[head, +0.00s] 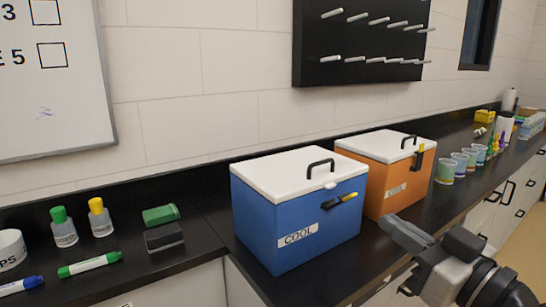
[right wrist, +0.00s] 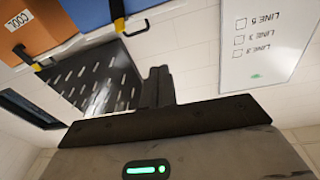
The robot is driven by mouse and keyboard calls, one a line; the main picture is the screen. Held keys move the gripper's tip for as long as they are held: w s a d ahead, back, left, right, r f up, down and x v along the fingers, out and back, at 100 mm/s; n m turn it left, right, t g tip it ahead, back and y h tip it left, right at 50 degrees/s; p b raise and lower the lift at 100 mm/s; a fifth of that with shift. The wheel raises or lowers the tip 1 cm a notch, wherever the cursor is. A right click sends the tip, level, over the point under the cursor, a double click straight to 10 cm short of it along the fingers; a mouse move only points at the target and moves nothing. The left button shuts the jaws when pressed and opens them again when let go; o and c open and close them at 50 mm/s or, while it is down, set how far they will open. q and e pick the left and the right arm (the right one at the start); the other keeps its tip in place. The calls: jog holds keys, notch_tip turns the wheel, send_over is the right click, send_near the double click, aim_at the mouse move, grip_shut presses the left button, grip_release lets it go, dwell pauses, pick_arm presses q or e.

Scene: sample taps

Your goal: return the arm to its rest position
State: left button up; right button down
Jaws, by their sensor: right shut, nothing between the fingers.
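My right gripper (head: 400,234) is in the lower right of the head view, in front of the orange cooler and to the right of the blue one. Its fingers are shut with nothing between them, and it appears apart from the coolers. In the right wrist view the closed fingers (right wrist: 158,88) stand against the wall behind. A blue cooler (head: 290,225) and an orange cooler (head: 397,185), both with white lids and yellow-and-black taps, stand side by side on the black counter. My left gripper is not in view.
The whiteboard (head: 50,85) and black peg rack (head: 360,35) hang on the wall.

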notch_tip(320, 180, down, 17)
jog(key=w+m+g+h, duration=0.1)
jog(key=m+g+h, duration=0.1)
jog(key=m+h, duration=0.15)
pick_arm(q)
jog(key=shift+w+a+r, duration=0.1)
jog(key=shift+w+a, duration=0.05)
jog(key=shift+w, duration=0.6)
pick_arm(e)
jog(key=s+a+f+g+h, duration=0.1)
jog(key=s+f+g, duration=0.1)
jog(key=s+f, duration=0.4)
jog(key=s+a+f+n+g+h, duration=0.1)
jog(key=s+f, duration=0.6)
jog(key=f, duration=0.8)
jog(key=shift+s+a+g+h, duration=0.15)
jog(key=shift+a+g+h, duration=0.2)
jog(key=shift+a+g, duration=0.2)
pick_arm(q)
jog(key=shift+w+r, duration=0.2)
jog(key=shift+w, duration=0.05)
pick_arm(e)
jog(key=shift+r, duration=0.1)
